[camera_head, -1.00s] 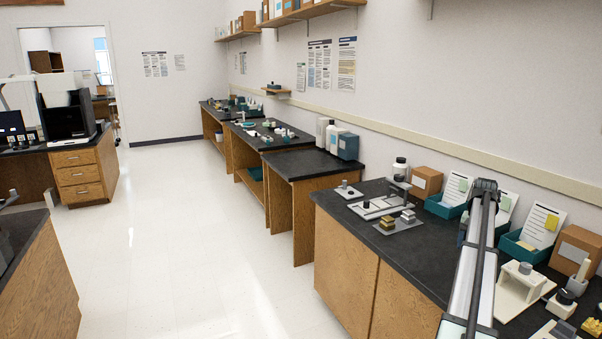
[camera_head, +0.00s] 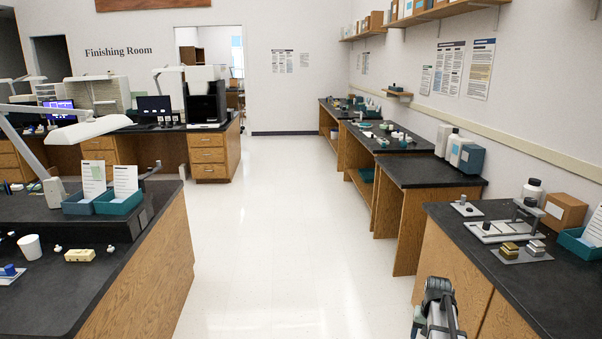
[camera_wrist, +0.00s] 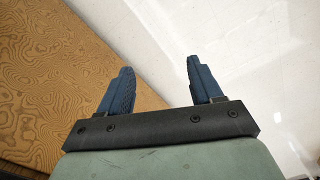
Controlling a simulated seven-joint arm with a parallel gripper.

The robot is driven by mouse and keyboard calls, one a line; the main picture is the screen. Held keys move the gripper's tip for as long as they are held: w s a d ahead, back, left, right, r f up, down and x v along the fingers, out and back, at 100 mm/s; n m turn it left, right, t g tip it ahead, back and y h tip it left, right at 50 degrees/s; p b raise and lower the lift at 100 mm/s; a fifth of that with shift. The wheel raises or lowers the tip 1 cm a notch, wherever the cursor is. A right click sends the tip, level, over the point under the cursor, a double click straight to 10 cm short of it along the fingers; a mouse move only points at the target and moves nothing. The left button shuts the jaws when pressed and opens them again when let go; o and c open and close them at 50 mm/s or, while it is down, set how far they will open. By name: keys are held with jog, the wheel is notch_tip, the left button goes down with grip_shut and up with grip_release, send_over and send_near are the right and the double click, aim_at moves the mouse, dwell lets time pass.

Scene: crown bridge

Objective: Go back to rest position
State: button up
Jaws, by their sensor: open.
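My gripper (camera_wrist: 158,80) shows in the wrist view with its two dark blue fingers spread apart. Nothing is between them. Below the fingers are a wooden cabinet side on the left and pale floor on the right. In the head view, part of my arm shows at the bottom right, in front of the right-hand cabinet. The fingers cannot be made out there.
A left bench (camera_head: 150,265) carries teal trays (camera_head: 118,203) and a white cup (camera_head: 31,247). The floor aisle (camera_head: 270,220) between is clear.

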jog(key=s+a+f+n, duration=0.2)
jog(key=s+a+f, duration=0.15)
jog(key=a, duration=0.55)
jog(key=s+a+f+n, duration=0.15)
jog(key=s+a, duration=0.25)
jog(key=a, duration=0.5)
jog(key=s+a+f+n, duration=0.2)
jog(key=s+a+f, duration=0.2)
jog(key=a, duration=0.5)
jog(key=s+f+g, duration=0.3)
jog(key=s+f, duration=0.7)
jog(key=s, duration=0.5)
jog(key=s+f+g, duration=0.3)
jog(key=s+f, duration=0.7)
jog(key=s, duration=0.5)
jog(key=shift+d+f+g, duration=0.15)
jog(key=shift+g, duration=0.25)
